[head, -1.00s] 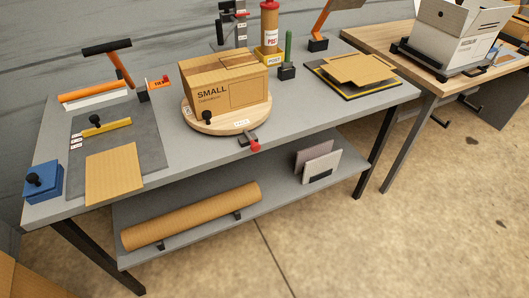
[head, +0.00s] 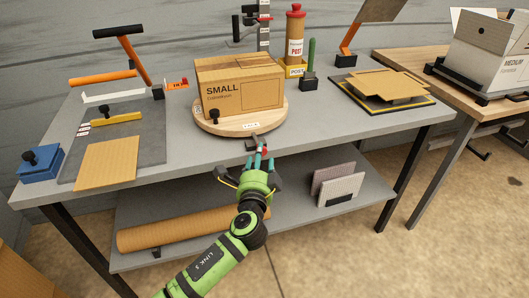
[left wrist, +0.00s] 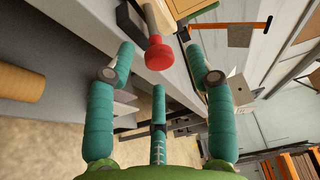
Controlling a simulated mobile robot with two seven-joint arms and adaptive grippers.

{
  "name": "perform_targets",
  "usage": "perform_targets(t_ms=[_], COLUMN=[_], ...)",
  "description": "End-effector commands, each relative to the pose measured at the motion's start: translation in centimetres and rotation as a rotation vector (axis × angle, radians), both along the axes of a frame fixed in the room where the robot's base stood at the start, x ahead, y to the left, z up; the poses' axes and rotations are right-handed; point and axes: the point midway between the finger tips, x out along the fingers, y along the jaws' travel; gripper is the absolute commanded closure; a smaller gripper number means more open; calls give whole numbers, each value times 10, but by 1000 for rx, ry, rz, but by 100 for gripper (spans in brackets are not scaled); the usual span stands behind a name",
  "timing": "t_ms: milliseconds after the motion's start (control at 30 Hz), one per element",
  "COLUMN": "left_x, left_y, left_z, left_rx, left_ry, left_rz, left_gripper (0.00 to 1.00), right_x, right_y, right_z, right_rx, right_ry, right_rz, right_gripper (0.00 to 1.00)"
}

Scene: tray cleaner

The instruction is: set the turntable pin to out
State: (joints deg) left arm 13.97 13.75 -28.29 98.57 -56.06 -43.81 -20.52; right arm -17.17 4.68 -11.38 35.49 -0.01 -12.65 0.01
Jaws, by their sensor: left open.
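The turntable (head: 240,128) is a round wooden disc on the grey bench, with a cardboard box marked SMALL (head: 240,88) on it. Its pin is at the bench's front edge, in front of the disc. In the left wrist view the pin's red knob (left wrist: 159,54) sits on a pale shaft that comes out of a dark block. My left gripper (head: 260,160) is open at the pin, with its teal fingers spread around the knob's sides. In the head view the fingers partly hide the pin. I cannot tell whether any finger touches it. My right gripper is not in view.
A lower shelf holds a cardboard roll (head: 165,228) and upright pads (head: 340,188). A blue block with a black knob (head: 40,163) and a grey mat (head: 150,145) are at the left. A post tube (head: 295,45) stands behind the box.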

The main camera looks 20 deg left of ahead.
Motion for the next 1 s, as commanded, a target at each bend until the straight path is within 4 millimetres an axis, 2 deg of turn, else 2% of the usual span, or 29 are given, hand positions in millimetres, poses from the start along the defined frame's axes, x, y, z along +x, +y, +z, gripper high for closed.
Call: perform_targets(t_ms=[100, 233, 600, 667, 733, 1000], left_x=[18, 30, 36, 36, 36, 30], left_y=[4, 6, 7, 7, 7, 2], left_z=[1, 0, -1, -1, -1, -2], left_rx=[-1, -1, -4, -4, -4, -6], left_ry=[0, 2, 2, 2, 3, 5], left_rz=[0, 0, -1, -1, -1, -4], left_gripper=[46, 46, 46, 70, 98, 100], right_x=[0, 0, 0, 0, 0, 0], right_y=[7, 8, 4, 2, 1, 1], right_z=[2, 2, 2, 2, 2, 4], right_rx=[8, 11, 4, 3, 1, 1], right_ry=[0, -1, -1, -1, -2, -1], right_rz=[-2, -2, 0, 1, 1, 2], right_gripper=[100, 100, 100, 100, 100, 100])
